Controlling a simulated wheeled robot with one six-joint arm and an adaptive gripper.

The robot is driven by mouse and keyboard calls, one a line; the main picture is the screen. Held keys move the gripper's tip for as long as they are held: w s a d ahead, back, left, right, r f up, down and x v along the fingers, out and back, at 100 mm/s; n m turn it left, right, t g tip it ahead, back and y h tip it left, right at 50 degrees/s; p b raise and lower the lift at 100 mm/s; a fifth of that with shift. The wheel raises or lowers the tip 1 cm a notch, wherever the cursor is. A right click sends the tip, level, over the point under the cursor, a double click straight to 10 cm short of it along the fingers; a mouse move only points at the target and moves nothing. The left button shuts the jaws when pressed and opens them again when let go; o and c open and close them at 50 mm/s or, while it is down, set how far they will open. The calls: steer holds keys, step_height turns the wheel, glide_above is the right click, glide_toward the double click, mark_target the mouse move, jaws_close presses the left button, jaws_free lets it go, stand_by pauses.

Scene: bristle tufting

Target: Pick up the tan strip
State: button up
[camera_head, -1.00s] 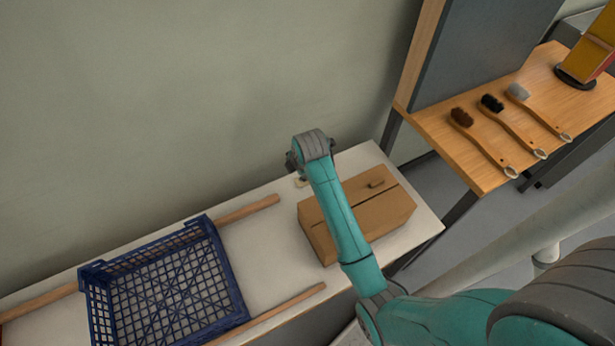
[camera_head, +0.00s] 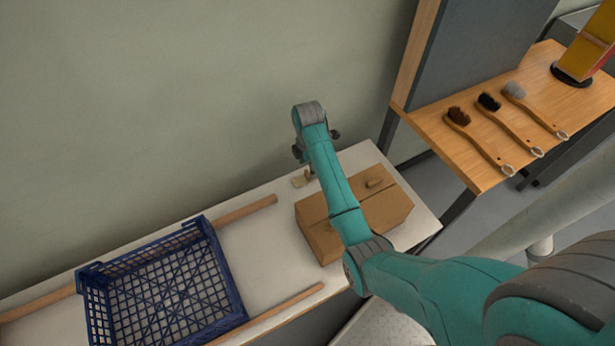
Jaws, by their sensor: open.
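A small pale tan piece (camera_head: 301,181) lies on the white table just behind the cardboard box, and it looks like the tan strip. Its full shape is too small and too covered to tell. A brown piece (camera_head: 374,183) also shows on top of the box. My gripper (camera_head: 304,164) is open, at the end of my teal arm, close to the pale tan piece. My wrist and forearm hide most of its fingers. I cannot tell whether they touch the piece or are above it.
The closed cardboard box (camera_head: 392,210) stands beneath my forearm. A blue mesh crate (camera_head: 232,283) stands to the left, with wooden rails (camera_head: 247,210) along the white table (camera_head: 262,253). Several brushes (camera_head: 520,130) lie on a wooden table (camera_head: 440,134) at right. The wall is close behind.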

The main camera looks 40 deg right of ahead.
mark_target(308, 173)
step_height(308, 173, down, 5)
steer(key=shift+w, duration=0.15)
steer(key=c, duration=0.9)
